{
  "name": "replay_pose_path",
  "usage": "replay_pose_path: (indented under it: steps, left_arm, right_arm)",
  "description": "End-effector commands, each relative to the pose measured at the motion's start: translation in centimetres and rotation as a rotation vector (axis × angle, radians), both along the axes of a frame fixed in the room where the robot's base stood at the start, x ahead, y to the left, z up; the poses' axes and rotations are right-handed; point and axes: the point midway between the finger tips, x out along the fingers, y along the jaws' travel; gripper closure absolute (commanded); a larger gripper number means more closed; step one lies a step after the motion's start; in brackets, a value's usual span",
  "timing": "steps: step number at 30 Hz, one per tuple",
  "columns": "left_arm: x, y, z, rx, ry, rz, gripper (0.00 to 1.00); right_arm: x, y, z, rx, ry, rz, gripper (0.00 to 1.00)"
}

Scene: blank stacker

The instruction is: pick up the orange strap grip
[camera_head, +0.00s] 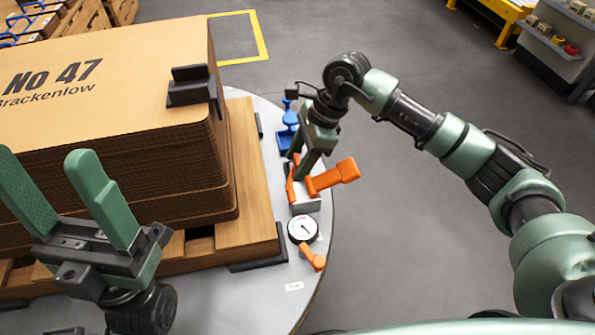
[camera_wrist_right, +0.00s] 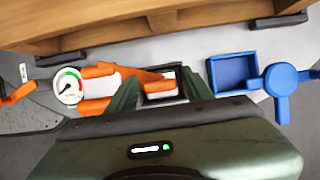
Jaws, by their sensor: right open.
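The orange strap grip (camera_head: 336,176) lies on the grey round table near its right edge. Its thick orange handle points right, beside a pale grey block. In the right wrist view, orange parts (camera_wrist_right: 98,71) show left of and partly between the fingers. My right gripper (camera_head: 299,176) is open just above and behind the grip; whether it touches is unclear. Its fingers also show in the wrist view (camera_wrist_right: 158,92), with a dark-framed pale piece and an orange tip between them. My left gripper (camera_head: 66,195) is open and empty, in front of the cardboard stack.
A tall cardboard stack (camera_head: 120,130) on a wooden pallet (camera_head: 262,190) fills the left. A round gauge (camera_head: 302,229) with an orange lever (camera_head: 313,258) sits in front of the grip. A blue tool (camera_head: 285,140) lies behind. Floor right of the table is clear.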

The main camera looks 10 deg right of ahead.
Motion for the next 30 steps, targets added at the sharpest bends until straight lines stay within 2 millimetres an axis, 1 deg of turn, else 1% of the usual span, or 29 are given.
replay_pose_path:
  steps: [6,7,8,9,12,19,22,25,27,29,30]
  left_arm:
    - [0.0,0.0,0.0,0.0,0.001,0.0,0.32]
    - [0.0,0.0,0.0,0.0,0.001,0.0,0.32]
    - [0.0,0.0,0.0,0.0,0.001,0.0,0.32]
    - [0.0,0.0,0.0,0.0,0.001,0.0,0.32]
    - [0.0,0.0,0.0,0.001,0.002,0.0,0.32]
    - [0.0,0.0,0.0,0.001,0.002,0.0,0.32]
    - [0.0,0.0,0.4,0.001,0.002,0.0,0.32]
    - [0.0,0.0,1.1,0.001,0.003,0.0,0.32]
    - [0.1,0.0,1.7,0.001,0.003,0.0,0.32]
    - [0.3,-0.1,2.2,0.004,0.013,0.0,0.32]
    - [0.7,-0.2,2.2,0.011,0.033,0.002,0.32]
  right_arm:
    - [0.0,0.0,0.0,0.0,0.0,0.0,0.49]
    - [0.0,0.0,0.0,0.0,0.0,0.0,0.55]
    - [0.0,0.0,0.0,0.0,0.0,0.0,0.63]
    - [0.0,0.0,0.0,0.0,0.0,0.0,0.74]
    - [0.0,0.0,0.0,0.0,0.0,0.0,1.0]
    - [0.0,0.0,0.1,0.001,-0.002,0.0,1.0]
    - [0.1,0.0,0.9,0.0,-0.002,0.0,1.0]
    - [0.1,0.0,2.5,0.0,-0.004,0.0,1.0]
    - [0.1,0.1,4.1,0.001,-0.006,0.001,1.0]
    - [0.1,0.0,5.6,0.0,-0.006,0.002,1.0]
    - [0.1,0.0,6.1,0.0,-0.004,0.001,1.0]
